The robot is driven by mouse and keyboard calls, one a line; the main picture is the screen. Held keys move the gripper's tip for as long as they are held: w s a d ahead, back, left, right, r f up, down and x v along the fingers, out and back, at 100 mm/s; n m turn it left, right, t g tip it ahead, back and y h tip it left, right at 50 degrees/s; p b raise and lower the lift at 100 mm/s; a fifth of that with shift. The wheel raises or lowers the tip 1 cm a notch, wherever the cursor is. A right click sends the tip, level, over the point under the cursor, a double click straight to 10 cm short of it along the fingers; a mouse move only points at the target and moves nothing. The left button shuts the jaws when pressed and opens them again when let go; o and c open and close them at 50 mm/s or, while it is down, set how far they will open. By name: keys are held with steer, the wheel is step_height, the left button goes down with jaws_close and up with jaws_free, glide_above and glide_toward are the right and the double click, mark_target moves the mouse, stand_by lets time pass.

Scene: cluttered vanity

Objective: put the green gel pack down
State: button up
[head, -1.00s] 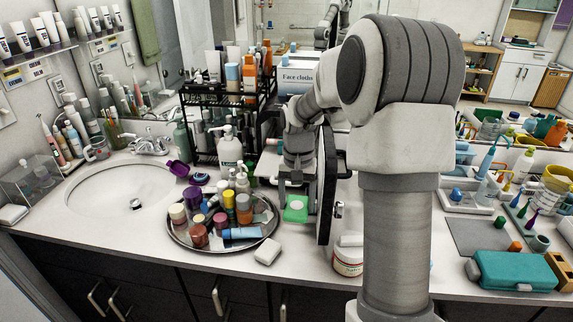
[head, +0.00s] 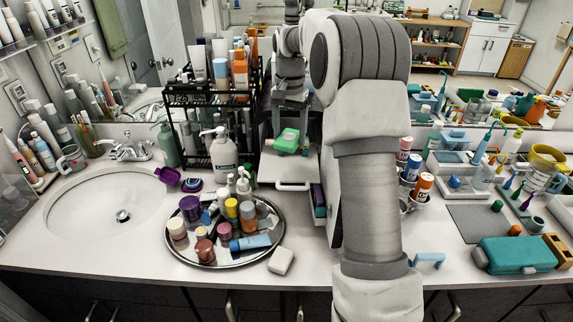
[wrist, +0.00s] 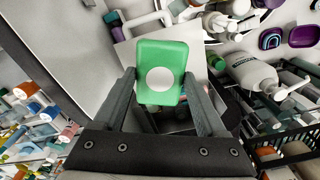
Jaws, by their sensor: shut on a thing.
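The green gel pack (head: 288,138) is a small green block. In the wrist view the pack (wrist: 161,52) shows a white round spot on its face. My gripper (wrist: 160,84) is shut on it, with one finger at each side. In the head view my gripper (head: 291,112) reaches from behind the pack, over the back part of a white flat panel (head: 284,184) right of the round tray. I cannot tell whether the pack touches anything below it.
A round metal tray (head: 207,262) full of small bottles stands left of the panel. A black wire rack (head: 203,100) with bottles and a white pump bottle (head: 224,155) are close on the left. A white soap bar (head: 281,261) lies in front. My arm hides the counter's middle.

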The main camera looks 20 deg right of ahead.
mark_target(289, 171)
steer(key=shift+w+r, duration=0.15)
steer(key=shift+w, duration=0.05)
steer(key=shift+f, duration=0.3)
step_height(289, 171, down, 9)
steer(key=shift+f, duration=0.1)
steer(key=shift+f, duration=0.1)
steer(key=o, duration=1.4)
